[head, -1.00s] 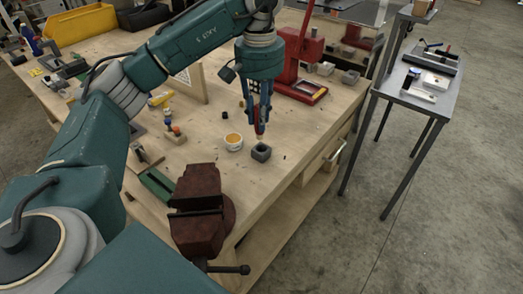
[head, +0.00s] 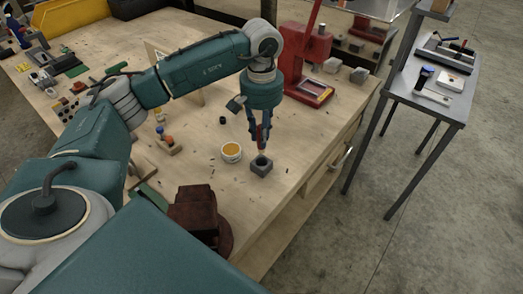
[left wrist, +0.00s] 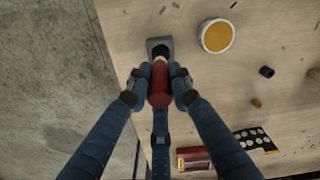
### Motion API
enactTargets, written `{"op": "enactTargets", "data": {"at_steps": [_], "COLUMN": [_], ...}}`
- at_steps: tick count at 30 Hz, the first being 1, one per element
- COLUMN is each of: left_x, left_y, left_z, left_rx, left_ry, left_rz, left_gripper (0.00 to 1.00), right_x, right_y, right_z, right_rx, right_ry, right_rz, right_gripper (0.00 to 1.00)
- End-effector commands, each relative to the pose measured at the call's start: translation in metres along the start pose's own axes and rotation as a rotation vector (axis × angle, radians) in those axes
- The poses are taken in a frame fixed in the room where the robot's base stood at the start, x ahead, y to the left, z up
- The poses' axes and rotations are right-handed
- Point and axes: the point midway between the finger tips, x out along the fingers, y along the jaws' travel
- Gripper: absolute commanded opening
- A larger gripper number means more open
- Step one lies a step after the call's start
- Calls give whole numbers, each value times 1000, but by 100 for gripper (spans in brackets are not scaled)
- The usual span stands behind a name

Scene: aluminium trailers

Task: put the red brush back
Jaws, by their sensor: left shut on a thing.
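The red brush is upright in my left gripper (head: 258,138), which is shut on it; the red handle (left wrist: 160,88) shows between the fingers in the left wrist view. Its pale lower end is just over the small grey block with a round hole (head: 262,166), which also shows in the left wrist view (left wrist: 159,44). The fingers hide part of the brush. I cannot tell whether its tip is inside the hole or just above it. My right gripper is not in view.
A white tub with orange contents (head: 231,152) stands close left of the block. A dark red vise (head: 198,212) is nearer me. A red press (head: 305,60) stands behind. A grey side table (head: 430,85) is to the right, across a floor gap.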

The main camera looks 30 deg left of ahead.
Motion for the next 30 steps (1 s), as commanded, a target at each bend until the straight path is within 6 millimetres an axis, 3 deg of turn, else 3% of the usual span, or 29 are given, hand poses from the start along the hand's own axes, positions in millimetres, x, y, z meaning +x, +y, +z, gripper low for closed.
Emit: {"op": "enactTargets", "data": {"at_steps": [4,12,19,30], "left_x": [28,55,84,89], "left_y": [0,0,0,0], "left_z": [1,1,0,0], "left_rx": [-2,0,-2,-1], "left_ry": [-3,-3,-1,1], "left_rz": [-1,-2,0,1], "left_gripper": [0,0,0,0], "right_x": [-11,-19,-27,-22], "right_y": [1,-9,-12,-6], "right_z": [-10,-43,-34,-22], "right_rx": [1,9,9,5], "right_ry": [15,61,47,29], "right_rz": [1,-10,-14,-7], "right_gripper": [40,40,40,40]}}
